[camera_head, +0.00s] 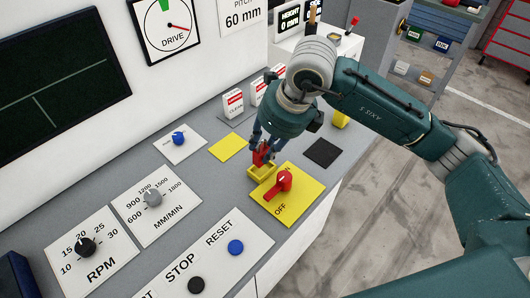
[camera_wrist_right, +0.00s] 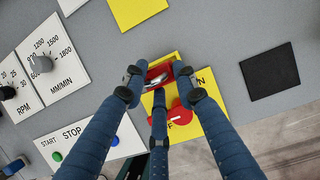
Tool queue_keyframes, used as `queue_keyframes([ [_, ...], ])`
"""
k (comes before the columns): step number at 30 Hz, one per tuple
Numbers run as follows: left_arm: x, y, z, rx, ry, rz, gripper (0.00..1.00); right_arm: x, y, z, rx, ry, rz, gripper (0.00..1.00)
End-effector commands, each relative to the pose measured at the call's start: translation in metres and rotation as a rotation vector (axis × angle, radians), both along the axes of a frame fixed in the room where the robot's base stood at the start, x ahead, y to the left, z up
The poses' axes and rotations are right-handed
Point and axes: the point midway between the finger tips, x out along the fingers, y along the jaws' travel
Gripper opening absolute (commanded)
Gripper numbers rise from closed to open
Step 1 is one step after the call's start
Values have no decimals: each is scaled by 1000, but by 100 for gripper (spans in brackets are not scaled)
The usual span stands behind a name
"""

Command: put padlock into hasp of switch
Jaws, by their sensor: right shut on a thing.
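The red padlock (camera_head: 260,154) is between the fingers of my right gripper (camera_head: 262,146), over the yellow hasp (camera_head: 258,172) beside the switch. In the right wrist view the red padlock (camera_wrist_right: 181,69) shows between the blue fingers of my right gripper (camera_wrist_right: 157,82), with a silvery part beside it. I cannot tell whether its shackle passes through the hasp. The switch is a red knob (camera_head: 279,185) on a yellow plate (camera_head: 296,209) marked OFF; it also shows in the wrist view (camera_wrist_right: 181,115). My left gripper is not in view.
A yellow square (camera_head: 228,148) and a black square (camera_head: 322,153) lie flat on the grey panel. White cartons (camera_head: 233,103) stand behind. The RESET plate with its blue button (camera_head: 235,247) is in front. The panel's right edge drops to the floor.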

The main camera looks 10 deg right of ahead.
Motion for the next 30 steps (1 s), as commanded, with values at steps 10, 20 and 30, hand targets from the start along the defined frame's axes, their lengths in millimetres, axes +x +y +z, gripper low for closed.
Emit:
queue_keyframes([
  [10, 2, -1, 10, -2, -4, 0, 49, 0, 0, -36, 0, 0, 1, 0],
  [20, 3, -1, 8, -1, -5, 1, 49, -1, 0, -37, 0, 1, 1, 46],
  [30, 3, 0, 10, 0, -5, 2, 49, -1, 0, -35, 0, 1, 1, 48],
])
